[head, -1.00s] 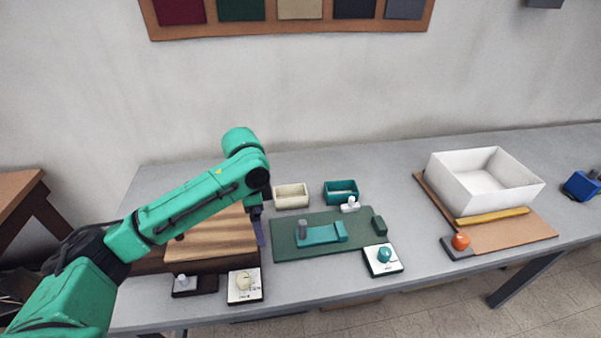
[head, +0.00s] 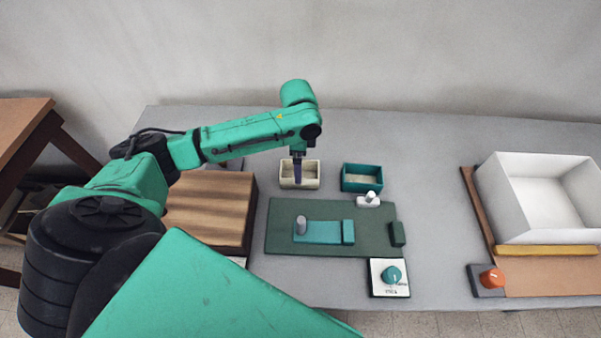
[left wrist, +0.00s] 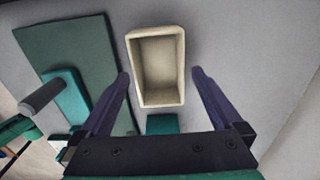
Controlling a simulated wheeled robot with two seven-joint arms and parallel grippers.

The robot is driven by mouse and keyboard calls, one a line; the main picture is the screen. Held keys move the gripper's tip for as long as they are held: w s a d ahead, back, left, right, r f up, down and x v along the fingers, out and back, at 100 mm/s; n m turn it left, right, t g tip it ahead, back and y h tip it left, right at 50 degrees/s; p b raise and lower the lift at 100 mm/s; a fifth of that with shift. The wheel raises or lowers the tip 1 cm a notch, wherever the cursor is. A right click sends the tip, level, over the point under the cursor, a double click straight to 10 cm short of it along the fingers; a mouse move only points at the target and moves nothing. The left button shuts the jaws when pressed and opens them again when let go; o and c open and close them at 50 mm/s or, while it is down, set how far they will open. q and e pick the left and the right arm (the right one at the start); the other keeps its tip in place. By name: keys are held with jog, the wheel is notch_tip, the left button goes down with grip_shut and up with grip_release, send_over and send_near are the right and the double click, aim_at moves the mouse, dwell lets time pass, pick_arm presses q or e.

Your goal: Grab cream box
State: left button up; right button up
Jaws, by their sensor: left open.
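The cream box (head: 311,176) is a small open-topped box on the grey table, left of a teal box (head: 361,178). My left gripper (head: 298,178) points down at the cream box, its fingers overlapping the box in the head view. In the left wrist view the cream box (left wrist: 156,66) lies ahead between the two open fingers of my left gripper (left wrist: 160,78), with a gap on either side. It looks empty inside. Whether the fingers touch the box cannot be told. My right gripper is not in view.
A dark green mat (head: 285,240) with a teal fixture (head: 322,232) lies in front of the boxes. A wooden block (head: 205,205) stands to the left. A white bin (head: 490,205) on a brown board is at the right. A white knob (head: 369,198) sits near the teal box.

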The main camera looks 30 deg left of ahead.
aim_at(311, 169)
pick_arm(q)
notch_tip(311, 169, down, 5)
jog(key=shift+d+r+p, duration=0.15)
jog(key=shift+r+p, duration=0.05)
jog(key=shift+p, duration=0.15)
jog(key=shift+f, duration=0.35)
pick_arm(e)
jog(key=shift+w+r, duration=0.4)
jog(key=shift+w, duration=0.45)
pick_arm(q)
jog(key=c, duration=1.2)
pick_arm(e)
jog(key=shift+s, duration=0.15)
